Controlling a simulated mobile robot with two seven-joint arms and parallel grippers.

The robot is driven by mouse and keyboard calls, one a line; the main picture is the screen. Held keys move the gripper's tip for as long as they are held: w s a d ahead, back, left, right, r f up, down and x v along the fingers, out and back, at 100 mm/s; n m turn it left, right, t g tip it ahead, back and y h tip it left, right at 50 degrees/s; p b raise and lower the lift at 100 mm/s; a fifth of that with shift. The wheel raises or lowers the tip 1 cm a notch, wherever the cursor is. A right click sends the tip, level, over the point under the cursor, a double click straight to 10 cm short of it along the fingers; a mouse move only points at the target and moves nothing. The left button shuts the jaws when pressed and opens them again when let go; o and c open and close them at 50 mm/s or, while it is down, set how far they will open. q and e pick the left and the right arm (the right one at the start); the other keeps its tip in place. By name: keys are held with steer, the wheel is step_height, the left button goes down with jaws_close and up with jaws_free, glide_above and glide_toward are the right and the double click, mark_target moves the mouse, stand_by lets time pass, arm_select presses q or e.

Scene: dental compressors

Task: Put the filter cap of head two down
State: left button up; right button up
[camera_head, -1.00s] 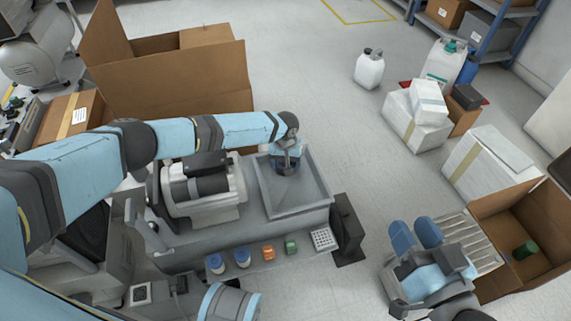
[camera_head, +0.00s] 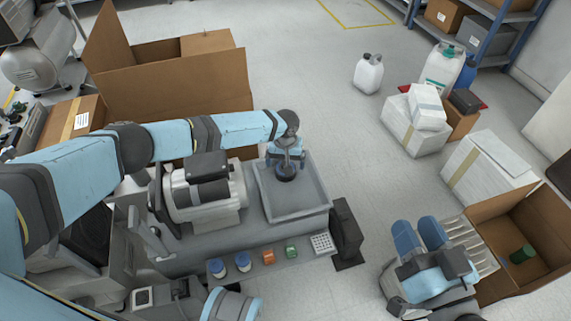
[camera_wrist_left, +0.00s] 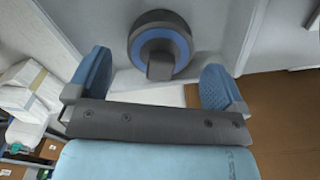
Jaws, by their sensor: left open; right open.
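The filter cap (camera_wrist_left: 160,48), a dark round cap with a blue ring and a grey grip block, lies in the grey tray (camera_wrist_left: 225,25). In the head view the cap (camera_head: 286,174) is a dark disc on the floor of the tray (camera_head: 300,212), towards its back. My left gripper (camera_wrist_left: 158,88) is open around or just above the cap's grip block, with clear gaps to both fingers; it also shows in the head view (camera_head: 287,158). My right gripper (camera_head: 420,236) is open and empty at the lower right, away from the tray.
A compressor head (camera_head: 205,195) stands left of the tray. Blue-lidded jars (camera_head: 243,261), an orange part (camera_head: 268,257) and a green part (camera_head: 291,252) line the bench's front. An open cardboard box (camera_head: 515,245) with a green item is at right. Most of the tray is bare.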

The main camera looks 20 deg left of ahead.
mark_target(285, 164)
arm_select(q)
step_height(285, 164, up, 9)
steer(key=p, duration=0.3)
steer(key=shift+f, duration=0.1)
arm_select(e)
steer(key=r, duration=0.2)
steer(key=r+t, duration=0.1)
steer(key=r, duration=0.1)
steer(key=r+t, duration=0.1)
steer(key=r, duration=0.1)
steer(key=shift+s+d, duration=0.25)
steer(key=shift+d, duration=0.05)
steer(key=shift+f, duration=0.1)
